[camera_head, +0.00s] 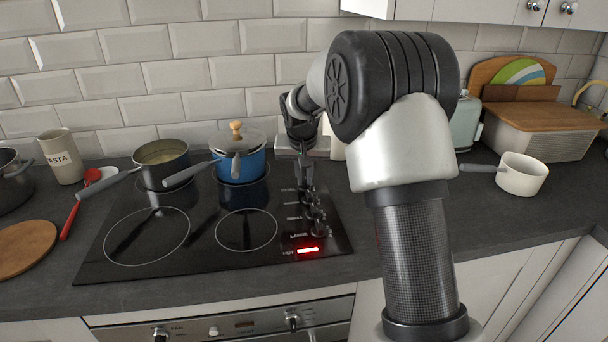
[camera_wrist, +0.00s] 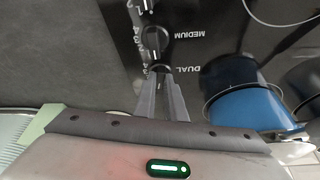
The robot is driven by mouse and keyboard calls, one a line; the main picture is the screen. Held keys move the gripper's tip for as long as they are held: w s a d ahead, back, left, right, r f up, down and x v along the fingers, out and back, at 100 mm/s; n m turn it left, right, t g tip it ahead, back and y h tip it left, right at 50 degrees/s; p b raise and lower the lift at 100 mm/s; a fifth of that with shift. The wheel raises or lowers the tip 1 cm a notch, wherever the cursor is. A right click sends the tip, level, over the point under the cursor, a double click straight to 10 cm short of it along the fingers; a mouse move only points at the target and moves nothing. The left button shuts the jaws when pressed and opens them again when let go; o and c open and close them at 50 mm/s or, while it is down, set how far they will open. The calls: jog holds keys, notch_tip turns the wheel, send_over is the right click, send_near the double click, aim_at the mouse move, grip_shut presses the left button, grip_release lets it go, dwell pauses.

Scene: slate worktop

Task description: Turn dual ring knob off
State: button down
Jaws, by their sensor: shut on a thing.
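The dual ring knob (camera_wrist: 160,69) is a dark dial beside the label DUAL in the wrist view. It is the rearmost of the row of knobs at the hob's right edge. My gripper (camera_wrist: 161,80) has its two narrow fingers closed on it, hiding most of it and its pointer. In the head view my gripper (camera_head: 305,182) reaches down to the back end of the knob row. The medium knob (camera_wrist: 156,38) stands just beyond, apart from my fingers. The black glass hob (camera_head: 185,257) carries the knobs.
A blue pot (camera_head: 240,165) with a lid stands on a rear ring close to the knobs; it also shows in the wrist view (camera_wrist: 250,108). A grey saucepan (camera_head: 163,178) is left of it. A red display (camera_head: 308,250) glows at the front. The front rings are empty.

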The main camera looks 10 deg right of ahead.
jog(key=shift+d+n+y+p, duration=0.15)
jog(key=shift+n+y+p, duration=0.5)
jog(key=shift+n, duration=0.85)
jog(key=c, duration=1.8)
grip_release()
jog(key=v, duration=0.5)
jog(key=p+v, duration=0.1)
jog(key=v, duration=0.5)
jog(key=p+v, duration=0.1)
jog(key=v, duration=0.5)
jog(key=shift+s+r, duration=0.1)
jog(key=shift+s, duration=0.25)
